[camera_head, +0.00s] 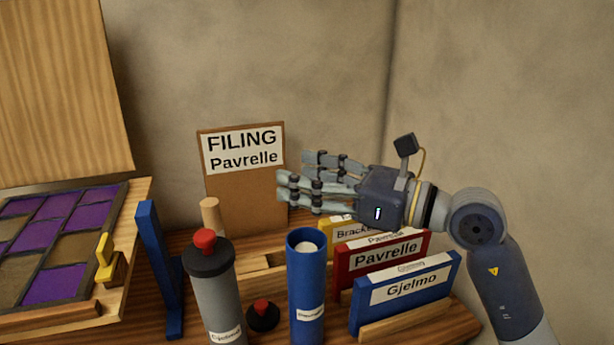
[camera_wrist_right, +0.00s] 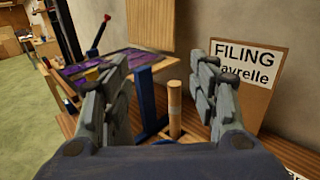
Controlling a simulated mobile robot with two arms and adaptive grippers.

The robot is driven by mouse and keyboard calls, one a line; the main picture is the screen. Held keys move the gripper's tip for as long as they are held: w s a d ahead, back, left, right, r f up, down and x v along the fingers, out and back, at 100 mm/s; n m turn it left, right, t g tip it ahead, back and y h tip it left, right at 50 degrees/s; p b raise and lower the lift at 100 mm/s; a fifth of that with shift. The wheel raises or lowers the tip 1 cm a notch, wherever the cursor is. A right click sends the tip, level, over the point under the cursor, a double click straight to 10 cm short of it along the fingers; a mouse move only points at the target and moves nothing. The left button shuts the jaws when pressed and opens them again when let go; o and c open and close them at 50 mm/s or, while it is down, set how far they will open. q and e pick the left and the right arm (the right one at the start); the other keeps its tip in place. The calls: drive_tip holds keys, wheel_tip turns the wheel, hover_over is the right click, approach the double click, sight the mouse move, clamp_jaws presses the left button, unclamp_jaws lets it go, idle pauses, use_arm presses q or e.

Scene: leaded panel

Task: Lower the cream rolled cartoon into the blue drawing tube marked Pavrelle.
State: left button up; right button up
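The blue drawing tube (camera_head: 305,275) stands upright and uncapped on the wooden bench in the head view. Its small label is too blurred to read surely. A pale cream round end, apparently the rolled cartoon (camera_head: 307,248), shows inside the tube's mouth, a little below the rim; the rest is hidden. My right gripper (camera_head: 297,176) is above and behind the tube, fingers stretched out to the left, apart and empty. Its fingers (camera_wrist_right: 160,85) also stand apart in the right wrist view, with nothing between them held. My left gripper is not in view.
A grey tube (camera_head: 218,300) with a red-knobbed cap stands left of the blue one. A loose black cap (camera_head: 263,317) lies between them. A tan roll (camera_head: 210,217) stands behind. Label boxes (camera_head: 385,258) crowd the right; the leaded panel (camera_head: 60,240) is left.

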drive_tip(key=v, duration=1.2)
wheel_tip(320, 180, up, 8)
drive_tip(key=p, duration=0.6)
idle(0.5)
